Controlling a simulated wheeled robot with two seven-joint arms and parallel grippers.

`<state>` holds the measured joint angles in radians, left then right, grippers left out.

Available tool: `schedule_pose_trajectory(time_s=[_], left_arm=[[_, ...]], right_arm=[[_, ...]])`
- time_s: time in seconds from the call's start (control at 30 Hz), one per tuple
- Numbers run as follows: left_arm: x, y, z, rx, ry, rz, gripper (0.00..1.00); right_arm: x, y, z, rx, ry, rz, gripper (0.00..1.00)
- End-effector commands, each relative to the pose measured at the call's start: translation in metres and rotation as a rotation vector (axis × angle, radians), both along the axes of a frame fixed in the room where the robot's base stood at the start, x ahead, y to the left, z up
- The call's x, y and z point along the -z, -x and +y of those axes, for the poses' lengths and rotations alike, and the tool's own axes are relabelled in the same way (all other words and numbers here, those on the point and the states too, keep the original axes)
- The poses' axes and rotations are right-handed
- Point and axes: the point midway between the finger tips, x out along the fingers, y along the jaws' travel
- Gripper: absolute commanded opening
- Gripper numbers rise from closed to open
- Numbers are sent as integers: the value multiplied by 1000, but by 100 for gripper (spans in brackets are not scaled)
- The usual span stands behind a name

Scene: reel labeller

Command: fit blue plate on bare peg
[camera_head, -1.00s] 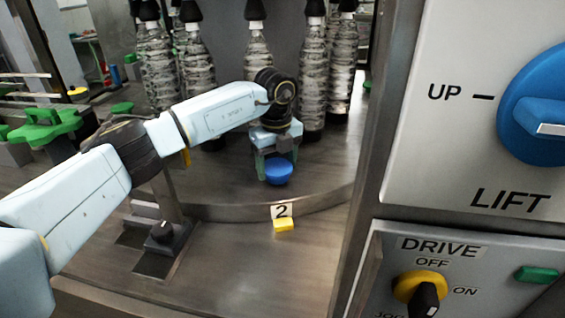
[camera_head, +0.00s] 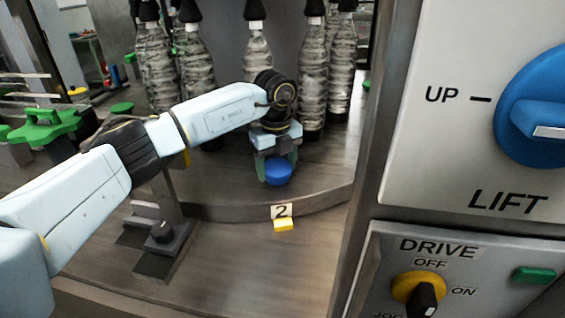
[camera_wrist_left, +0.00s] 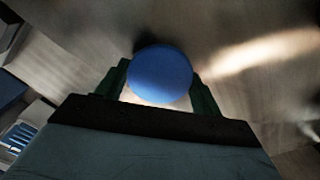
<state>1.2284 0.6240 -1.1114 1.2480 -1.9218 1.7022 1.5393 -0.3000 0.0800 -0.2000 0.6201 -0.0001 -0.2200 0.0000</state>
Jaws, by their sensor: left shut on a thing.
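The blue plate (camera_head: 278,174) is a small round blue disc. My left gripper (camera_head: 276,168) is shut on it, with one finger at each side, over the front part of the round metal table (camera_head: 225,200). In the left wrist view the blue plate (camera_wrist_left: 160,75) sits between the dark green fingers of my left gripper (camera_wrist_left: 160,85). I cannot tell whether the plate touches the table or a peg. No bare peg can be made out; one under the plate would be hidden. My right gripper is not in view.
Several clear bottles (camera_head: 257,60) stand on the table behind the gripper. A control panel (camera_head: 470,190) fills the right. A bracket with a black knob (camera_head: 162,231) stands front left.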

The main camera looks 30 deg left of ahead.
Motion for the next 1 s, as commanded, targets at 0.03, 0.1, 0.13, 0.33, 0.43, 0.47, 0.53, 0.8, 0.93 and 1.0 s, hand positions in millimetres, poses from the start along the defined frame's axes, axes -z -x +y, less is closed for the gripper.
schedule_pose_trajectory(time_s=[0.03, 0.1, 0.13, 0.33, 0.43, 0.47, 0.53, 0.8, 0.93, 1.0], left_arm=[[11, 6, 11, -17, -7, 24, 43], [10, 6, 11, -17, -7, 24, 43], [10, 6, 11, -17, -6, 24, 43], [10, 6, 11, -17, -5, 25, 68], [10, 6, 11, -17, -5, 25, 81], [10, 6, 11, -17, -5, 25, 85], [10, 6, 11, -18, -5, 23, 92], [9, 6, 11, -18, -5, 23, 92], [5, 6, 10, -18, -6, 23, 92], [1, 6, 9, -17, -6, 23, 92]], right_arm=[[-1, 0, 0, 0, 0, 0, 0], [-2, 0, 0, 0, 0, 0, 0], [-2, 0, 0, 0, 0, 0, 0], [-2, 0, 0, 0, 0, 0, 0], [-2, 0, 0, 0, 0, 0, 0], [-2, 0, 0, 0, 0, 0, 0], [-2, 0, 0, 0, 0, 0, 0], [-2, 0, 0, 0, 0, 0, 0], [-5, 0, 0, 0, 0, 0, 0], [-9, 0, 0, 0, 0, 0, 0]])
